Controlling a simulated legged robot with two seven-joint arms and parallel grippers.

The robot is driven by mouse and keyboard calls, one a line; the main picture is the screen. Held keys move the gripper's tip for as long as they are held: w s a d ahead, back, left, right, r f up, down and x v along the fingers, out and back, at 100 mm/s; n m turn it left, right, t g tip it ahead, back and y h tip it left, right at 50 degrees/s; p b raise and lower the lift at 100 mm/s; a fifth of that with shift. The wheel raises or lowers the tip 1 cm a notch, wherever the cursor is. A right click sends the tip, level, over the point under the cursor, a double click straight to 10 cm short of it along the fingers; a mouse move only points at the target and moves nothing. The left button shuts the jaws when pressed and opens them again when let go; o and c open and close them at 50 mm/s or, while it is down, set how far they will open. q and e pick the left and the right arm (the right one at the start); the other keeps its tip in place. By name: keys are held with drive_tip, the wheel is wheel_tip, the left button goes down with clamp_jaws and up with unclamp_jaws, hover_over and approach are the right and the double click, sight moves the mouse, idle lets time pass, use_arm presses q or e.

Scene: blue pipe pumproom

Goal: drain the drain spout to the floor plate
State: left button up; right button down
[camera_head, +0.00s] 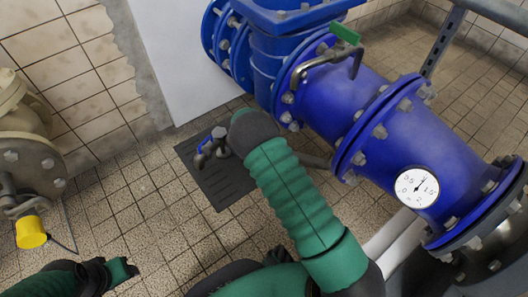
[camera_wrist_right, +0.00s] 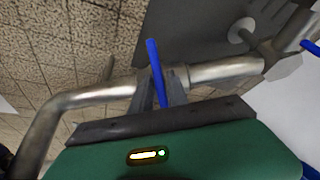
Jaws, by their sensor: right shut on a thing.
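A grey metal drain spout pipe (camera_wrist_right: 95,97) with a bent end runs across the right wrist view. A blue lever (camera_wrist_right: 152,55) stands up at the pipe. My right gripper (camera_wrist_right: 161,88) is shut on this lever, with its fingers on either side. In the head view my right forearm hides that gripper. Blue and metal valve parts (camera_head: 207,147) show left of the forearm, over the dark floor plate (camera_head: 215,187). My left gripper (camera_head: 122,270) is low at the left, away from the spout; its jaw opening is unclear.
A large blue flanged pipe (camera_head: 375,110) with a round gauge (camera_head: 417,188) fills the right side. A green-handled valve (camera_head: 345,33) sits on top. A grey flange (camera_head: 30,160) with a yellow part (camera_head: 31,232) stands at the left. Tiled floor (camera_head: 150,215) is clear between.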

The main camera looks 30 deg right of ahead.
drive_tip(key=shift+a+r+n+g+h+p, duration=0.15)
drive_tip(key=shift+n+g+h+p, duration=0.2)
drive_tip(key=shift+n+p, duration=0.8)
drive_tip(key=shift+n+h+p, duration=0.25)
drive_tip(key=shift+n+p, duration=0.4)
drive_tip(key=shift+n+g+h+p, duration=0.3)
drive_tip(key=shift+n+g, duration=0.05)
drive_tip(key=shift+n, duration=0.45)
drive_tip(key=n, duration=0.1)
drive_tip(key=n+h, duration=0.1)
drive_tip(key=n, duration=0.1)
drive_tip(key=n+h, duration=0.1)
drive_tip(key=shift+w+a+f+n+p, duration=0.1)
drive_tip(key=shift+f+n+p, duration=0.15)
drive_tip(key=shift+n+p, duration=0.15)
drive_tip(key=n+h, duration=0.2)
drive_tip(key=n, duration=0.4)
drive_tip(key=shift+a+f, duration=0.1)
drive_tip(key=shift+a, duration=0.15)
drive_tip(key=c, duration=1.5)
unclamp_jaws()
